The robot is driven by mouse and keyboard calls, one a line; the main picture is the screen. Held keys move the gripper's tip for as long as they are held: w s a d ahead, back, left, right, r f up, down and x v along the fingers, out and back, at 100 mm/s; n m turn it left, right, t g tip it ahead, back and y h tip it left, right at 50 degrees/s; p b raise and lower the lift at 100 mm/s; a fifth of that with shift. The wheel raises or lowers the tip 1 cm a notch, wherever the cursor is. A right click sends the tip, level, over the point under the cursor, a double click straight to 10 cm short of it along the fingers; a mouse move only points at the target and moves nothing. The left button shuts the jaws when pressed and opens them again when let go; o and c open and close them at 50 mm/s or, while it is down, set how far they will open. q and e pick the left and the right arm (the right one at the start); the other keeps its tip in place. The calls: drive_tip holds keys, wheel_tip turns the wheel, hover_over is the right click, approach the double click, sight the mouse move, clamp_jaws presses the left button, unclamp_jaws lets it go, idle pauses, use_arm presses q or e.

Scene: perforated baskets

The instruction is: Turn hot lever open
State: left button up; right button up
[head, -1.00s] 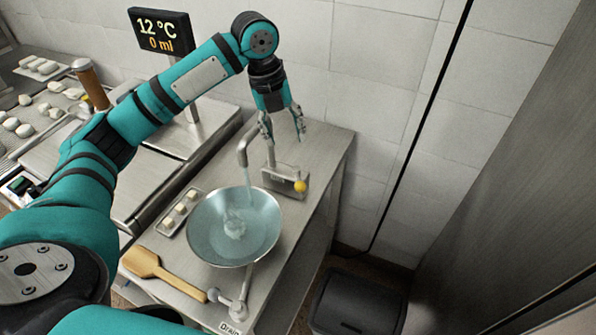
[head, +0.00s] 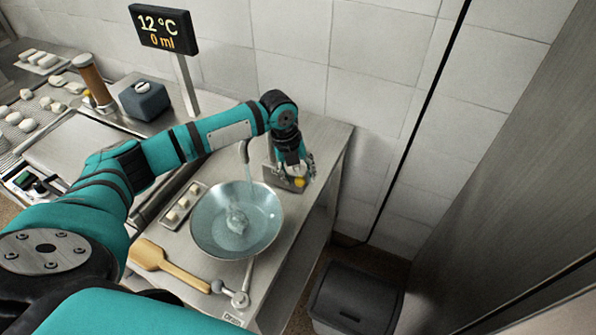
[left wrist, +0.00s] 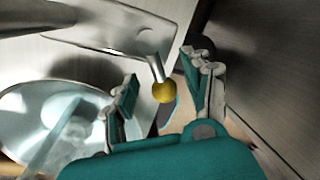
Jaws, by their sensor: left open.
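The lever with a yellow ball knob (head: 299,182) sticks out from the metal tap base behind the basin. In the left wrist view the yellow knob (left wrist: 164,92) hangs on a short metal stem between my fingers, with a gap on both sides. My left gripper (head: 296,177) is open and reaches down over the lever; it also shows in the left wrist view (left wrist: 163,98). Water runs from the curved tap (head: 244,153) into the round metal basin (head: 208,240). No hot or cold marking is readable on the lever. My right gripper is not in view.
A display (head: 163,28) reads 12 °C and 0 ml. A small tray (head: 164,219) with pale blocks, a wooden paddle (head: 148,254) and a drain lever (head: 238,299) lie around the basin. A wall stands behind; a dark bin (head: 355,300) is at lower right.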

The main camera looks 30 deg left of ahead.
use_arm(q)
clamp_jaws()
idle(0.3)
